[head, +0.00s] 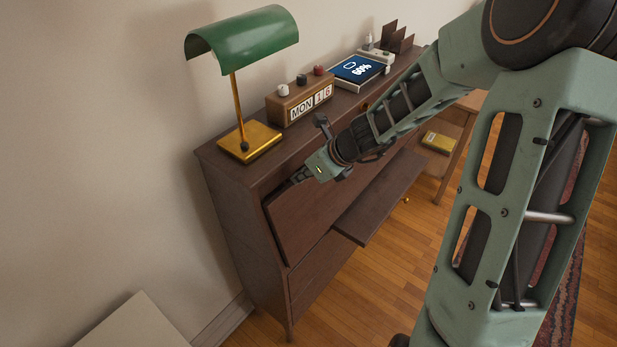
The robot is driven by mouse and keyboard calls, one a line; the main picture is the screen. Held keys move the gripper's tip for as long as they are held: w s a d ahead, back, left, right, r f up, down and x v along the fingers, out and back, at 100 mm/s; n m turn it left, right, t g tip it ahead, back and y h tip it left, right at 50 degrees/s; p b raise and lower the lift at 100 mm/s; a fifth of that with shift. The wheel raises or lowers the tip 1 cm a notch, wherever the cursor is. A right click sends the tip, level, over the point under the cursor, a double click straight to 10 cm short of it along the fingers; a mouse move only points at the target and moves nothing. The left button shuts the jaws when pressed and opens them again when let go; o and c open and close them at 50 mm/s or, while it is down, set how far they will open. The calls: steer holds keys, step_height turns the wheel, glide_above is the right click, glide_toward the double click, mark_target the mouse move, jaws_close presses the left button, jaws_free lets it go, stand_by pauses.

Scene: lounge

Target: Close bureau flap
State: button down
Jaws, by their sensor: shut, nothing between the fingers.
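The dark brown bureau (232,215) stands against the wall in the head view. A sloping front panel, which looks like its flap (300,222), shows below the top, with a dark gap along its left edge. Its upper part is partly hidden by my arm, and I cannot tell how far it stands open. A flat brown board (380,196) juts out from the front, to the right of this panel; whether it is a separate part is unclear. My gripper (295,181) is shut and empty at the panel's upper left; I cannot tell whether it touches.
On the bureau top stand a green-shaded brass lamp (247,142), a calendar block (298,103), a tablet-like display (358,70) and a dark brown holder (392,38). Wooden floor (375,275) is open in front.

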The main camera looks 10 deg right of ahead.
steer(key=shift+w+a, duration=0.2)
stand_by(0.5)
steer(key=v, duration=1.2)
